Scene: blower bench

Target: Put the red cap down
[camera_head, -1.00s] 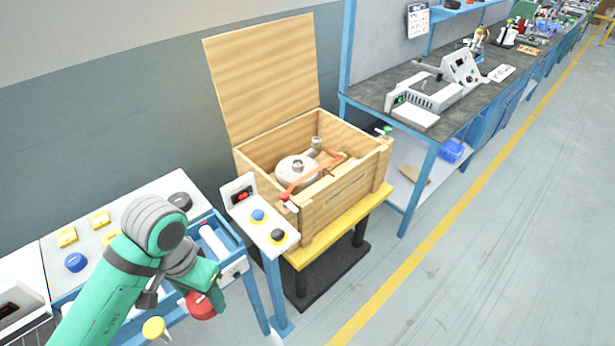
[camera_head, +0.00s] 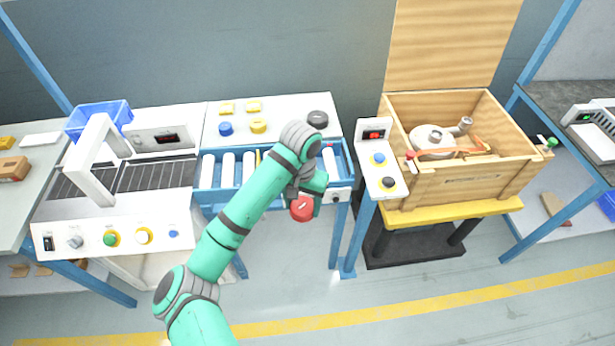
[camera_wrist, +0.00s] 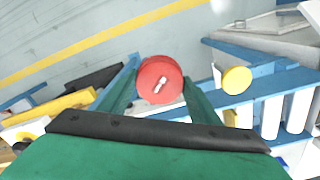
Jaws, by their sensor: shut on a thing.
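The red cap (camera_head: 302,208) is a round disc with a small pale mark on its face. My gripper (camera_head: 306,195) is shut on it and holds it in the air in front of the roller conveyor's right end, in the head view. In the wrist view the red cap (camera_wrist: 160,80) sits between the two green fingers of my gripper (camera_wrist: 160,92). Nothing shows under the cap but the floor, well below it.
The blue-framed roller conveyor (camera_head: 342,190) lies behind my arm. A white panel (camera_head: 285,110) behind it bears yellow, blue and dark caps. Right of it stand a button box (camera_head: 375,160) and an open wooden crate (camera_head: 455,185). A sealing machine (camera_head: 110,220) stands left.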

